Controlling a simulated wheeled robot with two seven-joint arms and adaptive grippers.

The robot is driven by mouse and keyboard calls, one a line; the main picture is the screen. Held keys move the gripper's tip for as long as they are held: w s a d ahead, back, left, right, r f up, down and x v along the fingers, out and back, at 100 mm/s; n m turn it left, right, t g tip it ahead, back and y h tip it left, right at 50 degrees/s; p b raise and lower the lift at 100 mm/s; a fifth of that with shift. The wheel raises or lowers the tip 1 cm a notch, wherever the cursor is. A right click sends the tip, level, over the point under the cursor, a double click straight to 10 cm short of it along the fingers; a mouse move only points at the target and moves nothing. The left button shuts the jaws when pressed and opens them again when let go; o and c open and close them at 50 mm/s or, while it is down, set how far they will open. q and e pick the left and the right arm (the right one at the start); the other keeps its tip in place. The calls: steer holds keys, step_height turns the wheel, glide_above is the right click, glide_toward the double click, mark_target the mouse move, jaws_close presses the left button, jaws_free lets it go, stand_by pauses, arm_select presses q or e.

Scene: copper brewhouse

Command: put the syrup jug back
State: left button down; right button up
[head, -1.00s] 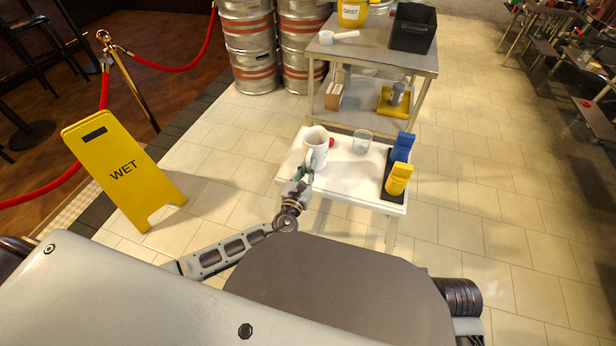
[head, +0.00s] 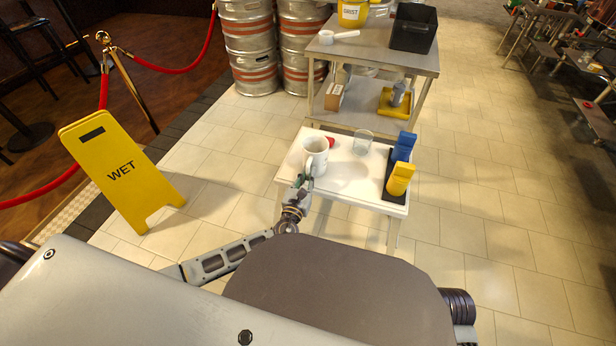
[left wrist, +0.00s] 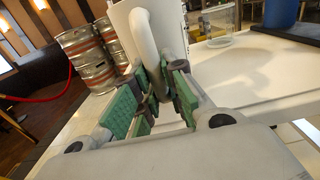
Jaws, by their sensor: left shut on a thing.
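The syrup jug, a white jug (head: 317,156) with a loop handle, is over the left part of the small white table (head: 345,187). My left gripper (head: 303,183) reaches it from the near side and is shut on its handle. In the left wrist view the green finger pads of the gripper (left wrist: 158,102) close around the lower part of the white handle (left wrist: 146,50). The jug looks upright. I cannot tell whether its base touches the table. My right gripper is not in view.
A clear glass (head: 362,143) stands right of the jug, and a small red thing (head: 331,141) is behind it. Blue (head: 403,146) and yellow (head: 399,179) items stand on a dark tray. A steel cart (head: 373,54) is behind. A yellow wet-floor sign (head: 122,172) stands left.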

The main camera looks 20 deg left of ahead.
arm_select(q)
steer(key=shift+f, duration=0.1)
steer(key=c, duration=1.5)
jaws_free()
